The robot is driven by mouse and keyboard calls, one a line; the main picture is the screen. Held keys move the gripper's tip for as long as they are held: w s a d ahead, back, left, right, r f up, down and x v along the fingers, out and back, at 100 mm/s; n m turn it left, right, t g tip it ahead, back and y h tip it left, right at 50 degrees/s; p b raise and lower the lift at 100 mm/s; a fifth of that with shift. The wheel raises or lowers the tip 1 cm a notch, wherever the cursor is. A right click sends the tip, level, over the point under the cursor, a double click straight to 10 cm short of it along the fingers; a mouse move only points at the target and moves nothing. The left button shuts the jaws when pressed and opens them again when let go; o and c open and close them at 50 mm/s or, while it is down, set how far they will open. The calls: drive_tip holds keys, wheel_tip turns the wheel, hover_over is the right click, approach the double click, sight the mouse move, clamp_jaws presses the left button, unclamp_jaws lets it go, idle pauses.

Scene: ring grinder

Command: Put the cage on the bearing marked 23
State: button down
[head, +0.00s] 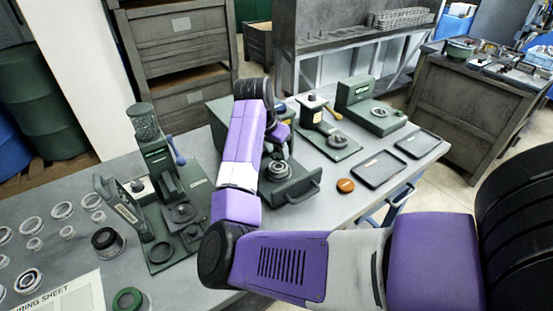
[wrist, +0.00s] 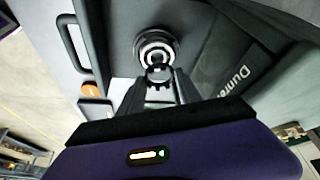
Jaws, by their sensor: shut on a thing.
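My gripper (wrist: 160,84) is shut on the cage (wrist: 158,73), a small dark toothed ring, held at the fingertips in the wrist view. Just beyond it, a pale ringed bearing (wrist: 155,52) sits in a round holder on a grey drawer-like tray (wrist: 118,60). The cage overlaps the bearing's near edge in the picture; I cannot tell whether they touch. In the head view the bearing (head: 277,172) shows below my gripper (head: 279,150), on the tray with a handle (head: 302,192). The cage is too small to make out there. No number is readable on the bearing.
Several loose rings (head: 62,210) lie at the left of the bench beside a green press (head: 160,170). An orange-brown disc (head: 345,185) and two dark trays (head: 378,168) lie to the right. Other green machines (head: 370,105) stand behind.

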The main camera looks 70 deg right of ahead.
drive_tip(key=shift+f, duration=2)
drive_tip(key=shift+f, duration=0.15)
drive_tip(key=c, duration=0.8)
unclamp_jaws()
drive_tip(key=b+v, duration=0.1)
drive_tip(key=v, duration=1.1)
drive_tip(key=shift+b, duration=0.3)
